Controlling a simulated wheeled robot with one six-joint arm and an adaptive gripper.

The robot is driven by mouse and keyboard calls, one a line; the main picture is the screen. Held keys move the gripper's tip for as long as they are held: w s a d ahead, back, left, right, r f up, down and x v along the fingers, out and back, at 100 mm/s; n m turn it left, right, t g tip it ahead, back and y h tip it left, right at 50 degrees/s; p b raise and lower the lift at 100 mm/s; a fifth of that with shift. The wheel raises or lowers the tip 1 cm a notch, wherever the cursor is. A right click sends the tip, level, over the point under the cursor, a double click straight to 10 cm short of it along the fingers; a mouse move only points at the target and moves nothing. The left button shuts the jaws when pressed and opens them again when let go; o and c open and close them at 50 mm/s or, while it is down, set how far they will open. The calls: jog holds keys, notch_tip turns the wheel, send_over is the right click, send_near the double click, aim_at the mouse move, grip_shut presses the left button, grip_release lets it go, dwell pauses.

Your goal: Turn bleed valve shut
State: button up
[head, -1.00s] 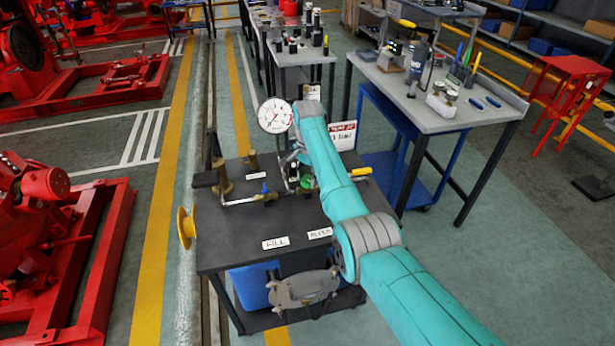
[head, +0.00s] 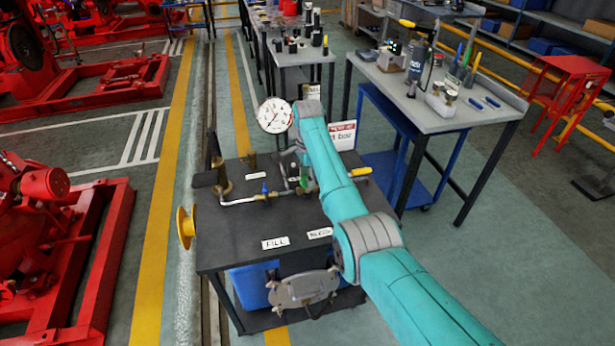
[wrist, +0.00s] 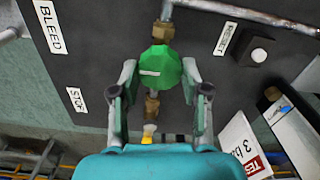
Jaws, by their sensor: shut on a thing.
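The bleed valve's green faceted knob (wrist: 161,66) carries a white mark and sits on a brass fitting in the wrist view. My gripper (wrist: 160,82) has one finger on each side of the knob and is shut on it. In the head view the green knob (head: 306,180) is partly hidden by my gripper (head: 302,168) and arm. A "BLEED" label (wrist: 48,26) lies left of the knob in the wrist view.
A pressure gauge (head: 274,115) stands behind the knob. A blue-handled valve (head: 265,188) on a pipe is to its left. A "RESET" label (wrist: 225,39) and white button (wrist: 258,55) are on the panel at right. A test sign (head: 342,135) stands close by.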

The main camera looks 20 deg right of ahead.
jog(key=o, duration=1.1)
jog(key=shift+o, duration=0.2)
jog(key=shift+r, duration=0.1)
notch_tip(320, 180, up, 12)
